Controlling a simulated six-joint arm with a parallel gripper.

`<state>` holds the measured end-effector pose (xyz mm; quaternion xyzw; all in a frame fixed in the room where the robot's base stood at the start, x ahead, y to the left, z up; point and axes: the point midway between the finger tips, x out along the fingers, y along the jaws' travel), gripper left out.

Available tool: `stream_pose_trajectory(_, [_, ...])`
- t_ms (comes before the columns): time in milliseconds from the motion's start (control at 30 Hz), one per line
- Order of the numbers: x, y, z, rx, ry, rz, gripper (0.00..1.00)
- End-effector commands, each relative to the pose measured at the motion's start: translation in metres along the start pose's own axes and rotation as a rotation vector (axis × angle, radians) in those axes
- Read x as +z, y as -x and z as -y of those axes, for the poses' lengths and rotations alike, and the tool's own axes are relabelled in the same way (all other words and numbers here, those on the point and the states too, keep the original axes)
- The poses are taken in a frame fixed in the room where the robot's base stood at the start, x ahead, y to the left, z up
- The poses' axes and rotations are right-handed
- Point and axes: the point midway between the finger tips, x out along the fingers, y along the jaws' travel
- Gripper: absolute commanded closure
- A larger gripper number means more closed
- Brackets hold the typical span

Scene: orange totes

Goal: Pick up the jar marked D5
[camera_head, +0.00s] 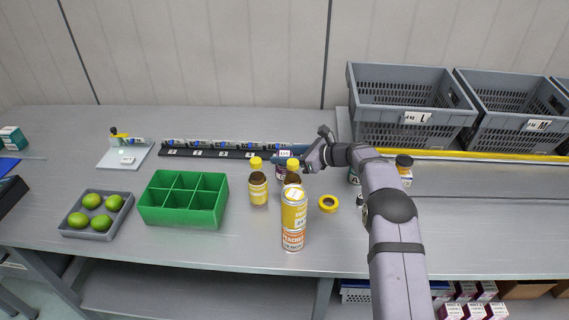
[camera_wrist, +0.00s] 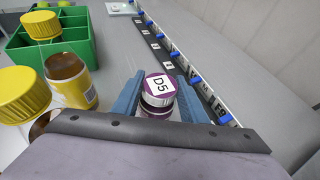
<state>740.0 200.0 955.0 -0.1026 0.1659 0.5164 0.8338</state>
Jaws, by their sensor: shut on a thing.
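The jar marked D5 (camera_wrist: 159,87) has a purple lid with a white label and stands between the two blue fingers of my gripper (camera_wrist: 157,92) in the wrist view. The fingers are shut on its sides. In the head view my gripper (camera_head: 291,159) is low over the bench behind the yellow-lidded jars, and the D5 jar (camera_head: 281,171) is partly hidden by them and the fingers. Whether its base touches the bench cannot be seen.
Yellow-lidded jars (camera_head: 258,188) and stacked cans (camera_head: 293,220) stand close in front. A black numbered rack (camera_head: 210,152) lies behind. A green divided box (camera_head: 183,200), a grey lime tray (camera_head: 97,214) and a yellow tape ring (camera_head: 328,203) are nearby. Grey crates (camera_head: 410,105) stand at right.

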Motion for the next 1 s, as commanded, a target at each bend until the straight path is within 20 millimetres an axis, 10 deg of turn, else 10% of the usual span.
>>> stream_pose_trajectory(1000, [0.094, 0.039, 0.0, -0.001, 0.002, 0.002, 0.95])
